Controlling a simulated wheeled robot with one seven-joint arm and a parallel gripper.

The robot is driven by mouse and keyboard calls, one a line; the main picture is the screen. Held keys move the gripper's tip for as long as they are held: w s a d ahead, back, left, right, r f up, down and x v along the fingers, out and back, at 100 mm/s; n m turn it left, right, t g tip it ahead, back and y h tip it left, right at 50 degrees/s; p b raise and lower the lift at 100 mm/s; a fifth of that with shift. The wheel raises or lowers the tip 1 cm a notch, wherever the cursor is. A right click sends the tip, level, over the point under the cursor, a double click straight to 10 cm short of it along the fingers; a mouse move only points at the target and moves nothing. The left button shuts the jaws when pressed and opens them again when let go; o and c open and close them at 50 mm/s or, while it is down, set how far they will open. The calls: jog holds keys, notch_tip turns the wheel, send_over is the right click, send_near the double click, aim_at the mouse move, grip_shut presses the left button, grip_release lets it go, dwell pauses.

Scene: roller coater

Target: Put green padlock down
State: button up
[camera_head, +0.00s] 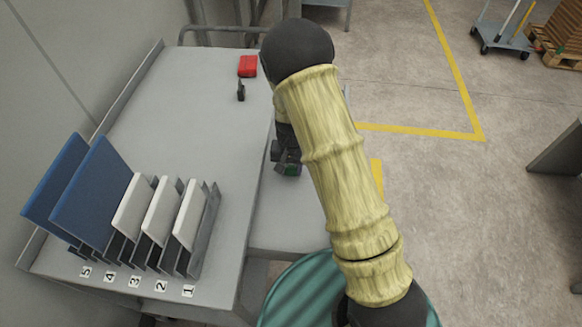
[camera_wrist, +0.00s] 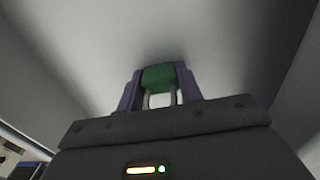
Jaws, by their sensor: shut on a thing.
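The green padlock (camera_wrist: 158,75) is between the two purple fingers of my gripper (camera_wrist: 160,88) in the wrist view. Its pale shackle points toward the gripper body. A plain grey surface fills the view beyond it. In the head view a small green patch of the padlock (camera_head: 291,171) shows at the end of my dark gripper (camera_head: 287,160), over the lower grey surface (camera_head: 285,215) beside the right edge of the grey table (camera_head: 175,110). My arm partly covers this area. I cannot tell whether the padlock touches the surface.
A red object (camera_head: 248,66) and a small black object (camera_head: 240,91) lie near the table's far right. A numbered rack (camera_head: 210,225) holds blue boards (camera_head: 90,195) and white boards (camera_head: 160,212) at the near left. The table's middle is clear.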

jog(key=o, duration=1.1)
jog(key=shift+f, duration=0.1)
notch_tip(320, 180, up, 12)
jog(key=shift+r, duration=0.15)
jog(key=s+d+r+t, duration=0.1)
jog(key=s+d+r, duration=0.1)
jog(key=s, duration=0.3)
jog(key=s+d+r+n, duration=0.1)
jog(key=s+d+r, duration=0.2)
jog(key=s+d, duration=0.2)
jog(key=s+d+r+n+t, duration=0.1)
jog(key=s+d+r, duration=0.2)
jog(key=s+d, duration=0.1)
jog(key=shift+s+t, duration=0.3)
jog(key=shift+s, duration=0.35)
